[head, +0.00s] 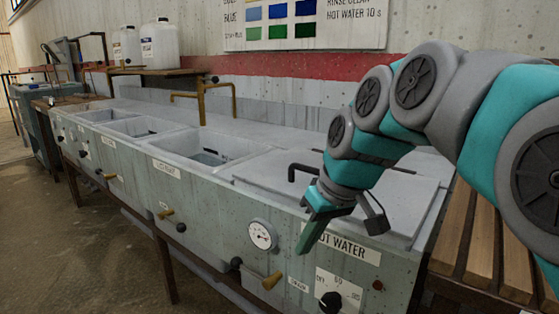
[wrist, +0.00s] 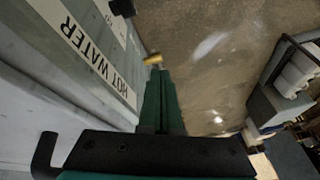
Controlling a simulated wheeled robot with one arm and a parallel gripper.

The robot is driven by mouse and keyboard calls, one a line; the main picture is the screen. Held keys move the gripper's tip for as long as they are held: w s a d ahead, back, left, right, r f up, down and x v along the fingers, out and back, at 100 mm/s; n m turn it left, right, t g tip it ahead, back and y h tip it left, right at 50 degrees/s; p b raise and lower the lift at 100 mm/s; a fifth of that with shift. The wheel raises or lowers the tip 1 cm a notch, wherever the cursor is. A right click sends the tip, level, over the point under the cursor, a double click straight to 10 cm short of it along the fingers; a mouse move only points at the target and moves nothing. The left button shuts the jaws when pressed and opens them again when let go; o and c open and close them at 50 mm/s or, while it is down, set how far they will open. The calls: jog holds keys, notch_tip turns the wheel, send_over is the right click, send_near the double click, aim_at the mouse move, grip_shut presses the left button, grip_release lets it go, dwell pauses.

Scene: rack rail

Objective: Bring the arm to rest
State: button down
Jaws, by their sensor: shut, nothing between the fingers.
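My gripper (head: 308,236) is at the right of the head view, in front of the face of the hot water tank near its HOT WATER label (head: 341,247). Its green fingers point down and are together, with nothing between them. My grey and teal arm reaches in from the right edge and bends down to it. In the wrist view the shut fingers (wrist: 160,100) point past the tank front toward the floor. The HOT WATER label shows there at the left (wrist: 98,62).
Open basins (head: 205,148) run to the left. A slatted wooden bench (head: 480,240) is at the right. White jugs (head: 160,45) stand on a shelf. The left floor is clear.

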jog(key=s+d+f+m+g+h, duration=0.1)
jog(key=s+d+f+m+g, duration=0.1)
jog(key=s+d+f, duration=0.3)
jog(key=s+d+f+m+g+h, duration=0.2)
jog(key=s+d+f, duration=0.3)
jog(key=s+f, duration=0.9)
jog(key=s+m, duration=0.1)
jog(key=s, duration=0.4)
jog(key=shift+d+m+h+p, duration=0.15)
jog(key=shift+m+h+p, duration=0.15)
jog(key=shift+m, duration=0.1)
jog(key=shift+s, duration=0.1)
